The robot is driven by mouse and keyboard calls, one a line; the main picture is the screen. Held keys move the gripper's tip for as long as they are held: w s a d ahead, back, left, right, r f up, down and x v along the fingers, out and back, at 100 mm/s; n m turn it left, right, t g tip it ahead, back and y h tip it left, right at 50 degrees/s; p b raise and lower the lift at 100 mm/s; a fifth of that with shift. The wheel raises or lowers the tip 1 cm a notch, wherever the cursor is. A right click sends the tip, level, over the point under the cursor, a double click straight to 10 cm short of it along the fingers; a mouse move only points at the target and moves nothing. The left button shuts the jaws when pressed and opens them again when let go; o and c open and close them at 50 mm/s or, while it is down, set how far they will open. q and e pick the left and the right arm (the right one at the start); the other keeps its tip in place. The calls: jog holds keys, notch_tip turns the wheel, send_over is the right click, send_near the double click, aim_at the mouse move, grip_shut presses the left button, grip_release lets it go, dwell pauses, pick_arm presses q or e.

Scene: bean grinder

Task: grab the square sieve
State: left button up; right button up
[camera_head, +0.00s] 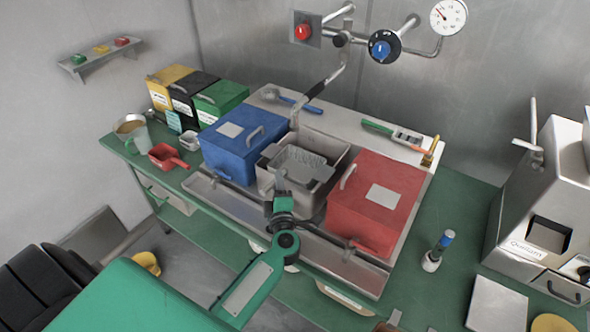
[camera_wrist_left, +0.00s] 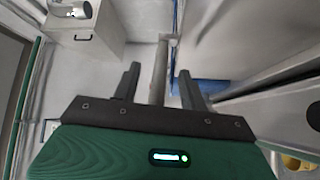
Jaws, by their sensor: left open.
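The square sieve (camera_head: 300,163) is a grey square frame with mesh, sitting in an open grey bin (camera_head: 335,160) between a blue box and a red box. My left gripper (camera_head: 281,183) is at the near left side of the sieve and partly covers it. In the left wrist view my left gripper (camera_wrist_left: 159,88) is open, fingers apart. A pale narrow bar (camera_wrist_left: 160,62) shows between or beyond the fingers. I cannot tell whether it is part of the sieve or the bin. My right gripper is not in view.
The blue box (camera_head: 240,148) stands close on the left and the red box (camera_head: 375,205) close on the right, leaving little side room. A black-handled pipe (camera_head: 318,88) rises behind the bin. A small bottle (camera_head: 438,250) stands on the green table at right.

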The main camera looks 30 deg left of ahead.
pick_arm(q)
jog(key=shift+w+a, duration=0.35)
jog(key=shift+w, duration=0.15)
jog(key=shift+d, duration=0.1)
grip_shut()
jog(key=shift+r, duration=0.1)
